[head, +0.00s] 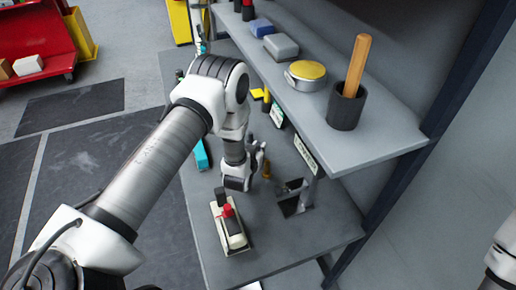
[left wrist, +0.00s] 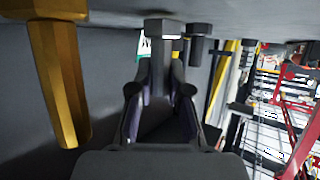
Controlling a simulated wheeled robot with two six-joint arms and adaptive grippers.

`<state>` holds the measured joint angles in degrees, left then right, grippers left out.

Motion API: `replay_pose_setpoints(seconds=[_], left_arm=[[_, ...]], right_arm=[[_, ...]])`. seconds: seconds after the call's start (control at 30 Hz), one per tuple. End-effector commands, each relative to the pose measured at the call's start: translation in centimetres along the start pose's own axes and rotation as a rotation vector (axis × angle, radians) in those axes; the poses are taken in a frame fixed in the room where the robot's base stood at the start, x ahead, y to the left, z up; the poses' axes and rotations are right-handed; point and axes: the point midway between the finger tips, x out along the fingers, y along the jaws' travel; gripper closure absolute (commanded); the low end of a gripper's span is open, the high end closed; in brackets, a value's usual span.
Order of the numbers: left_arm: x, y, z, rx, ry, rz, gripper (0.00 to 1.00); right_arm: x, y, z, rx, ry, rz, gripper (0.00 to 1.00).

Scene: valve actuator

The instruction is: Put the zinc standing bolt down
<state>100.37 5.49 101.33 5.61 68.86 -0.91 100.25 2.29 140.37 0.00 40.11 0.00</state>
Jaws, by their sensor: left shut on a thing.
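My left gripper (head: 260,152) reaches over the lower shelf board, and its fingers are partly hidden by the wrist in the head view. In the left wrist view the gripper (left wrist: 163,80) is shut on the zinc standing bolt (left wrist: 165,28), a grey bolt with a hex head, which shows just beyond the fingertips. Its lower end is hidden, so I cannot tell whether it touches the board. A darker hex-headed bolt (left wrist: 199,48) stands close beside it on the right. My right gripper is out of view.
A large brass hex piece (left wrist: 58,80) is close on the left in the wrist view. The upper shelf (head: 375,137) overhangs on the right. A pale block-shaped device with a red knob (head: 230,225) sits near the front. Bare board (head: 285,245) lies right of it.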

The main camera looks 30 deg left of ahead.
Motion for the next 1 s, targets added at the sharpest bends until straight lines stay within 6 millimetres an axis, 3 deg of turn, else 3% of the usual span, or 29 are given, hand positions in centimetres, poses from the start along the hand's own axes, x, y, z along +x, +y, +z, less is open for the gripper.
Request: replay_pose_setpoints(seconds=[0.03, 0.07, 0.1, 0.37, 0.53, 0.6, 0.8, 1.0], left_arm=[[-0.1, 0.0, 0.3, 0.001, -0.007, 0.0, 0.73], [-0.1, 0.0, 0.3, 0.001, -0.007, 0.0, 0.62], [-0.1, 0.0, 0.4, 0.001, -0.008, 0.0, 0.58], [-0.1, 0.0, 0.4, 0.001, -0.01, 0.0, 0.58], [-0.9, 0.0, -1.4, 0.001, -0.01, 0.0, 0.58], [-2.1, 0.0, -0.4, 0.001, -0.011, 0.001, 0.58], [-6.4, 0.0, -0.5, 0.001, -0.009, 0.001, 0.58], [-8.1, 0.0, -0.9, 0.001, -0.006, 0.0, 0.58]], right_arm=[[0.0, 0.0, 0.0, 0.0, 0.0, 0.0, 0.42], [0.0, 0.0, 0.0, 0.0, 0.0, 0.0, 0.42], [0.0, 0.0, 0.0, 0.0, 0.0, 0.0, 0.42], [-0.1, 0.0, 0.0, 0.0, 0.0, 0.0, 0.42], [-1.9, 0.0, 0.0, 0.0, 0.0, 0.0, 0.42], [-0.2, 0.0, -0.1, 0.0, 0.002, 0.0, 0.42], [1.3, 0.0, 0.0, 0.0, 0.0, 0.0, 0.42], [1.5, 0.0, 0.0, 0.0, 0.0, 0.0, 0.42]])
